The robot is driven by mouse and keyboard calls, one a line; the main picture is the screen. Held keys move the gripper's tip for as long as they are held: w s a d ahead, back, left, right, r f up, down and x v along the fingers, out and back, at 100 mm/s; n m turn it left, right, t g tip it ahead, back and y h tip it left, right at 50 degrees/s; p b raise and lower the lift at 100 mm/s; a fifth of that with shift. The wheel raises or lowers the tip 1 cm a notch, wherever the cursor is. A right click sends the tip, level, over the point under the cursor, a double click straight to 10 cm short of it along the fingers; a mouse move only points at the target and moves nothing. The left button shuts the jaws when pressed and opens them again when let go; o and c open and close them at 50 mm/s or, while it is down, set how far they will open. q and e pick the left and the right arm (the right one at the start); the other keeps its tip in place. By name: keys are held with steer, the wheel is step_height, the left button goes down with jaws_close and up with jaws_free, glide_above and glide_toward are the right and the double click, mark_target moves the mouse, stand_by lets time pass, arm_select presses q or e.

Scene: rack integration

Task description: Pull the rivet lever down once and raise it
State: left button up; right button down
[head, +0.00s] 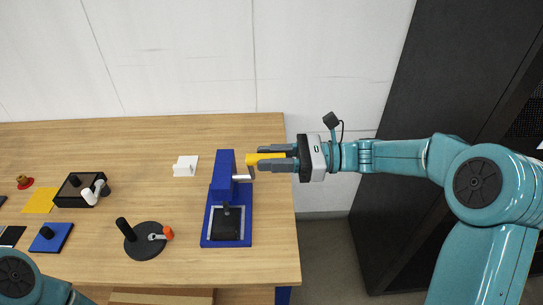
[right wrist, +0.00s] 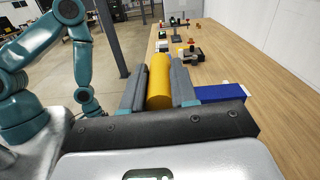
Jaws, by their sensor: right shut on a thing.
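The blue rivet press (head: 222,172) stands near the right end of the wooden table, and a blue part of it shows in the right wrist view (right wrist: 220,93). Its lever has a thick yellow handle (head: 257,157), reaching right from the upper part of the press. My right gripper (head: 264,158) comes in from the right and is shut on the yellow handle. In the right wrist view the handle (right wrist: 159,80) lies lengthwise between the two grey fingers. Only part of my left arm shows at the lower left of the head view; its gripper is not seen.
A round black base (head: 146,250) with a black post and an orange-tipped part stands left of the press. A white block (head: 185,166) sits behind it. A black tray (head: 70,190), a yellow sheet (head: 40,200) and a blue plate (head: 50,240) lie farther left. A dark cabinet (head: 390,170) stands right of the table.

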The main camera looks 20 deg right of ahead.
steer(key=c, duration=1.1)
jaws_free()
steer(key=shift+f, duration=0.15)
steer(key=shift+o, duration=1.1)
steer(key=shift+w+d, duration=0.1)
steer(key=shift+w, duration=0.1)
steer(key=shift+s, duration=0.15)
steer(key=shift+d, duration=0.4)
steer(key=b+v, duration=0.3)
steer(key=v, duration=1.2)
steer(key=shift+d+b, duration=0.2)
steer(key=shift+b, duration=0.15)
